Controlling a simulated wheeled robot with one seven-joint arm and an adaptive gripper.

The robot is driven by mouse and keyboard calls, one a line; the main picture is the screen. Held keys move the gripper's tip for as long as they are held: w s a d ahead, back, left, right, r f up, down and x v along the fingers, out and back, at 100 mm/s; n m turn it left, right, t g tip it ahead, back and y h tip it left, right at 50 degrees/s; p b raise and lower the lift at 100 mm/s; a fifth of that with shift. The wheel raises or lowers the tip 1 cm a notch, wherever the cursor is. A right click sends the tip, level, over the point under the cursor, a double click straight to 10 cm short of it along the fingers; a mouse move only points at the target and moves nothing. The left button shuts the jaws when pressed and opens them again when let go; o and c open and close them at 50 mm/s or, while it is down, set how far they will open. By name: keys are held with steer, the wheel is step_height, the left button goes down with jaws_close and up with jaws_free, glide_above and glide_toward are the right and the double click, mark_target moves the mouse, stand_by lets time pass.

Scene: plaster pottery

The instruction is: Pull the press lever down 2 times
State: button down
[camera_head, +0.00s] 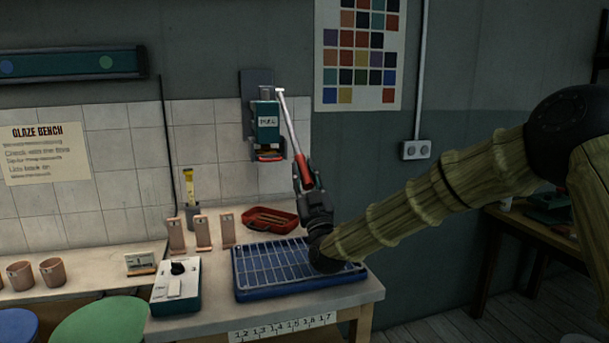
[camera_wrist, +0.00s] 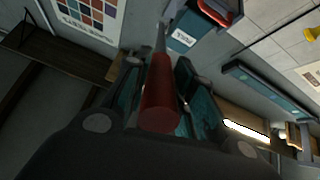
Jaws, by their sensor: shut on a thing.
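The press (camera_head: 268,130) is a teal wall-mounted unit with a grey backplate on the tiled wall; it also shows near the top of the wrist view (camera_wrist: 183,37). Its lever (camera_head: 287,122) is a pale metal rod slanting down and right from the top of the press, ending in a red grip. My gripper (camera_head: 304,178) is shut on the red grip, which lies between the fingers in the wrist view (camera_wrist: 159,95). The lever's handle end hangs low, beside and below the press body. Part of the grip is hidden by the fingers.
Below stand a blue gridded tray (camera_head: 240,290), a red dish (camera_head: 270,212), a white control box (camera_head: 176,285) and several small tan stands on the bench. Terracotta cups (camera_head: 53,272) are at the left. A socket (camera_head: 416,150) is on the wall at right.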

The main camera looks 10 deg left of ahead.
steer(key=shift+f, duration=0.15)
steer(key=c, duration=1.2)
jaws_free()
steer(key=shift+w+d, duration=0.1)
steer(key=shift+o, duration=0.2)
steer(key=v, duration=1.2)
